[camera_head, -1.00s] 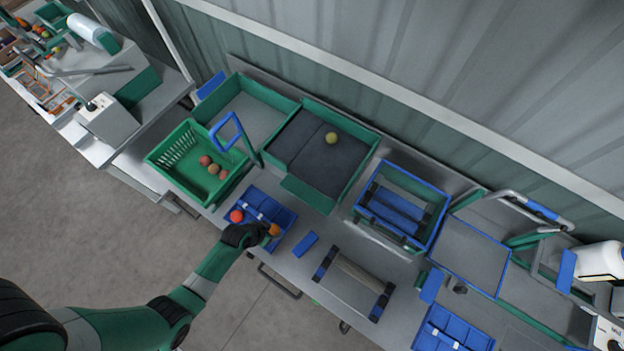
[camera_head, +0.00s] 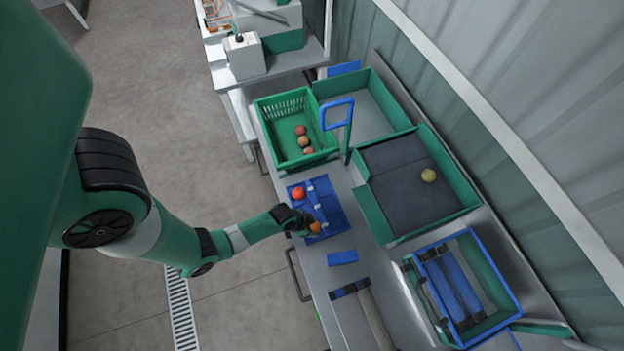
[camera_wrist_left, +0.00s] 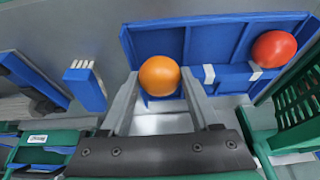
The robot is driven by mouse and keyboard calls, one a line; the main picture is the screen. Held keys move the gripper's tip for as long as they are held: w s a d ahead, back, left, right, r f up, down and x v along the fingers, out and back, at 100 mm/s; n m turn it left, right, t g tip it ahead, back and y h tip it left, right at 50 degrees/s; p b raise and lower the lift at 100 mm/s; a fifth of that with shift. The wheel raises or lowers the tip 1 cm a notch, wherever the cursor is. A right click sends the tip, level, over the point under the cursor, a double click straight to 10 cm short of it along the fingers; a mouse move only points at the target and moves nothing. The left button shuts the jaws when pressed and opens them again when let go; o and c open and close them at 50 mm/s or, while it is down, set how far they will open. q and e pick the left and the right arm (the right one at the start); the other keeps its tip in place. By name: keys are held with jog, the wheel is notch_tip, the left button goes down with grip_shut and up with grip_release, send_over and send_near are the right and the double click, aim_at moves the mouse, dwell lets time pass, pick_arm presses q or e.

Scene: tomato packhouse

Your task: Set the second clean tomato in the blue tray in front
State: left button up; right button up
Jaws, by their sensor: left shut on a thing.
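The blue tray (camera_head: 330,211) lies on the bench in front of the green bins. A red tomato (camera_head: 297,193) sits in one compartment; it also shows in the left wrist view (camera_wrist_left: 274,48). My left gripper (camera_head: 308,226) is shut on an orange tomato (camera_wrist_left: 160,75), at the tray's near end. In the left wrist view the orange tomato is between the two grey fingers, over or in an end compartment of the blue tray (camera_wrist_left: 215,42). I cannot tell whether it touches the tray floor. My right gripper is not in view.
A green basket (camera_head: 262,118) with several tomatoes stands beyond the tray. A green bin with dark mats (camera_head: 400,190) holds a yellowish tomato (camera_head: 428,175). A blue block (camera_head: 342,258) and a blue-rimmed crate (camera_head: 470,236) are nearby.

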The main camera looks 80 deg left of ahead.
pick_arm(q)
jog(key=shift+f+b, duration=0.4)
jog(key=shift+f, duration=0.45)
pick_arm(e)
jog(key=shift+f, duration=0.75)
pick_arm(q)
jog(key=shift+r, duration=0.1)
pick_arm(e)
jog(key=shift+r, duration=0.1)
pick_arm(q)
jog(key=o, duration=1)
jog(key=c, duration=0.3)
jog(key=shift+c, duration=0.2)
